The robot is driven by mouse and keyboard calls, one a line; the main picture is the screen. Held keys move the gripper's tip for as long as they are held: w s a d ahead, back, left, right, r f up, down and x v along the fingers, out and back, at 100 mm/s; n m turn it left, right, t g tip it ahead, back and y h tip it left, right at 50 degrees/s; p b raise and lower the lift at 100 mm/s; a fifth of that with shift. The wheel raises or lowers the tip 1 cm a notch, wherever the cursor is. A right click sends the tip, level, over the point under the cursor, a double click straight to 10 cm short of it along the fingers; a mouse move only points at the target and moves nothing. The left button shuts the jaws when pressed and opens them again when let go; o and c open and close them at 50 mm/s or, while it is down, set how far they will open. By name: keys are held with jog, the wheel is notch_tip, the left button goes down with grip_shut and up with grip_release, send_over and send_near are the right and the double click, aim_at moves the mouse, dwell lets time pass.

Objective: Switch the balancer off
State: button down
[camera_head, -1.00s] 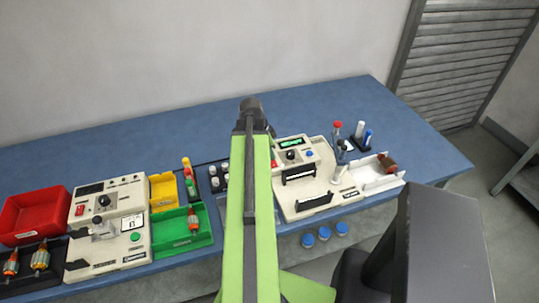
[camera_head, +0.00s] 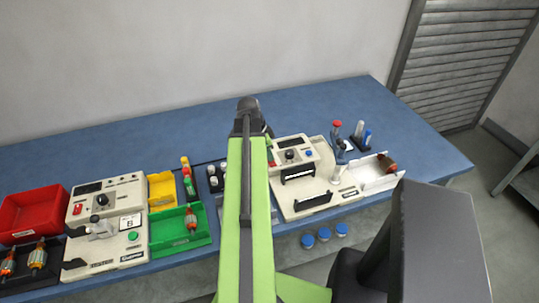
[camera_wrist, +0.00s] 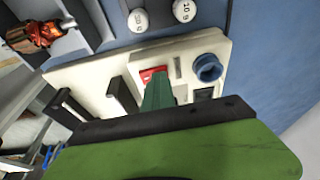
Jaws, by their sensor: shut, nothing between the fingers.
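The balancer (camera_head: 333,190) is the cream machine right of my arm in the head view, with two black cradles and a small display (camera_head: 290,142) that looks dark. In the wrist view its cream body (camera_wrist: 190,50) carries a red rocker switch (camera_wrist: 152,73), a blue knob (camera_wrist: 208,68) and two black uprights. My gripper (camera_wrist: 157,88) is shut and empty, its green tip right at the red switch and covering part of it. I cannot tell whether it touches.
White 10 g weights (camera_wrist: 138,20) stand beside the balancer. A white tray (camera_head: 378,183) with an armature is at its right, near a red-topped post (camera_head: 337,125). Another cream machine (camera_head: 118,225), a red bin (camera_head: 33,212) and a green tray (camera_head: 180,240) stand left. The back of the table is clear.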

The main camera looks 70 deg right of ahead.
jog(key=shift+s+a+r, duration=0.15)
jog(key=shift+s+a, duration=0.25)
jog(key=shift+a, duration=0.15)
jog(key=d+p+v, duration=0.2)
jog(key=p+v, duration=1.1)
jog(key=shift+w+d+r+p, duration=0.25)
jog(key=shift+w+r+p, duration=0.05)
jog(key=shift+w+r, duration=0.1)
jog(key=shift+w, duration=0.1)
